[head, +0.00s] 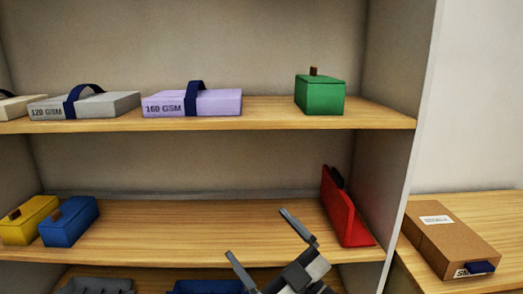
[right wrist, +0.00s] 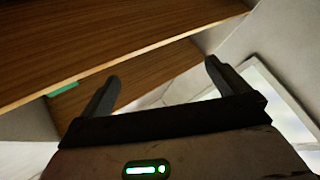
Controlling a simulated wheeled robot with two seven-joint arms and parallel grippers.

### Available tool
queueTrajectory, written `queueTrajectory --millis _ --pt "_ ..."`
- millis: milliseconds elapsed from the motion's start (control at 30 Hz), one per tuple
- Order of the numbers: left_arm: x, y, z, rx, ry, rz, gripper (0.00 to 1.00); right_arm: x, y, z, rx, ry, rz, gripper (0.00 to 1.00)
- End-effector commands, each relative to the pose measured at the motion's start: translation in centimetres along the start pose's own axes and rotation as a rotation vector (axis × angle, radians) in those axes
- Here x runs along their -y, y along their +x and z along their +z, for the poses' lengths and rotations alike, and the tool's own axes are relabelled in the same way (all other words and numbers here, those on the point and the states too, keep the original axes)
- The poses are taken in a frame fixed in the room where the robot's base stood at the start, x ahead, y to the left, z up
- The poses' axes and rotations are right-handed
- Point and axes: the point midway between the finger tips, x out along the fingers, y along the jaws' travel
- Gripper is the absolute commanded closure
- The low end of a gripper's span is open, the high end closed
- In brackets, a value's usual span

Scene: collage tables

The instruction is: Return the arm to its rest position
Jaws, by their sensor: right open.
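My right gripper (head: 268,242) shows at the bottom of the head view, in front of the shelf unit. Its two fingers are spread apart with nothing between them. In the right wrist view the same gripper (right wrist: 160,84) is open and empty, with the underside of a wooden shelf (right wrist: 110,45) beyond it at the upper left. My left gripper is in neither view.
The upper shelf (head: 270,112) holds a grey pack (head: 108,103), a lilac pack (head: 215,103) and a green box (head: 320,97). The shelf below holds yellow (head: 28,222) and blue (head: 70,223) boxes and a red upright item (head: 340,210). A brown carton (head: 450,240) lies at right.

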Motion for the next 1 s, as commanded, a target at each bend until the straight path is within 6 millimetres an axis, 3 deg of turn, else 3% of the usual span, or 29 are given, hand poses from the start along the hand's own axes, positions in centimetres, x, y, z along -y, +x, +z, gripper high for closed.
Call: queueTrajectory --millis 33,200,333,400,500,600,700,900,1000 --pt "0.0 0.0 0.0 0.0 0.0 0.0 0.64 0.6 -3.2 3.0 0.134 0.071 0.065 0.0" --pt "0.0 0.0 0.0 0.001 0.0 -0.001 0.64 2.9 -13.9 10.1 0.534 0.24 0.207 0.0" --pt "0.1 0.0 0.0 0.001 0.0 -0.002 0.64 5.7 -22.6 13.1 0.812 0.349 0.267 0.0" --pt "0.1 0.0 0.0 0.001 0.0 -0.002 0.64 7.3 -26.9 13.8 0.939 0.398 0.284 0.0" --pt "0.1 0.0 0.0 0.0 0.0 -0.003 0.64 9.2 -31.6 14.0 1.08 0.453 0.296 0.0" --pt "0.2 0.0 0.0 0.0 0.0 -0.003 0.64 10.4 -34.6 13.8 1.169 0.487 0.3 0.0" --pt "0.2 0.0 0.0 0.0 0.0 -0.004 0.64 11.0 -36.0 13.7 1.211 0.503 0.301 0.0" --pt "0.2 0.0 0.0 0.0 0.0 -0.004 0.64 11.1 -36.3 13.7 1.22 0.506 0.301 0.0" --pt "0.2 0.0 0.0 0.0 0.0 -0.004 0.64 11.1 -36.3 13.7 1.219 0.505 0.3 0.25"
